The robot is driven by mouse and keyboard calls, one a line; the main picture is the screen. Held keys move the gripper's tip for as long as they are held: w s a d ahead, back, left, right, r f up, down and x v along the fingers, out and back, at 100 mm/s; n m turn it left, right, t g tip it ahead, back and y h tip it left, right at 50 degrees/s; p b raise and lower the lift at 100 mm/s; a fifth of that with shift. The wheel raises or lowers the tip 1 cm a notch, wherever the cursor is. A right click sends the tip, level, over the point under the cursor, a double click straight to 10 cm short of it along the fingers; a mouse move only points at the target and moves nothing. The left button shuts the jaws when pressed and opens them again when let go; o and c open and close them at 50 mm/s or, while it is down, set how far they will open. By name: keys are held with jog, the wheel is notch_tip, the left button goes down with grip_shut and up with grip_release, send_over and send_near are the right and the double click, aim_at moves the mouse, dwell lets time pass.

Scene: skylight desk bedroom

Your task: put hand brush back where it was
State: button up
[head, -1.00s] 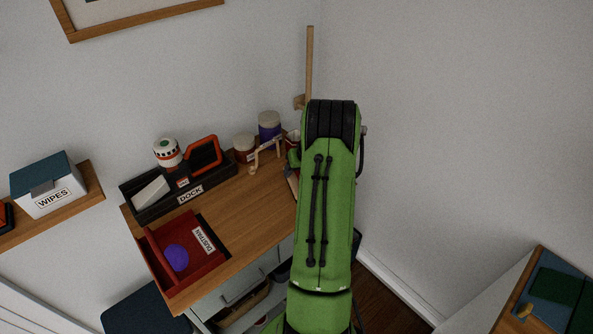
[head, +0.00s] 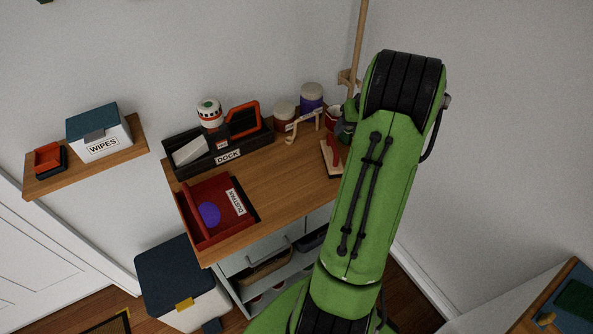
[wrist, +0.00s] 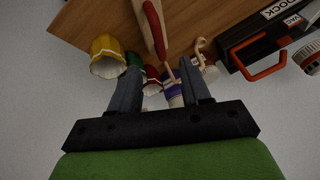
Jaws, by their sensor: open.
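The hand brush (head: 332,157), with a red handle and a pale block, lies on the right end of the wooden desk top (head: 285,185). In the wrist view the brush (wrist: 154,28) lies just beyond my open, empty gripper (wrist: 160,68). The fingers are apart, with cups and jars seen between and beside them. In the head view my arm hides most of the gripper. The black tray marked DOCK (head: 254,143) stands left of the brush at the back of the desk. The red dustpan (head: 189,222) is at the front left with a purple ball in it.
The dock holds a white block (head: 191,150) and an orange-framed item (head: 243,119). Jars (head: 312,97), a peg hook (head: 301,126) and cups, including a yellow one (wrist: 107,52), crowd the back right by the wall. The desk middle is clear. A lidded bin (head: 178,275) stands left.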

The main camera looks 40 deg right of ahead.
jog(key=w+a+r+n, duration=0.2)
jog(key=a+r, duration=0.4)
jog(key=a, duration=0.5)
jog(key=w+a+r+n, duration=0.2)
jog(key=a+r, duration=0.4)
jog(key=a, duration=0.5)
jog(key=s+a+n, duration=0.3)
jog(key=s+a, duration=1.2)
jog(key=a, duration=0.2)
jog(key=shift+s+r+t+y, duration=0.3)
jog(key=shift+s+y, duration=0.05)
jog(key=shift+y, duration=0.05)
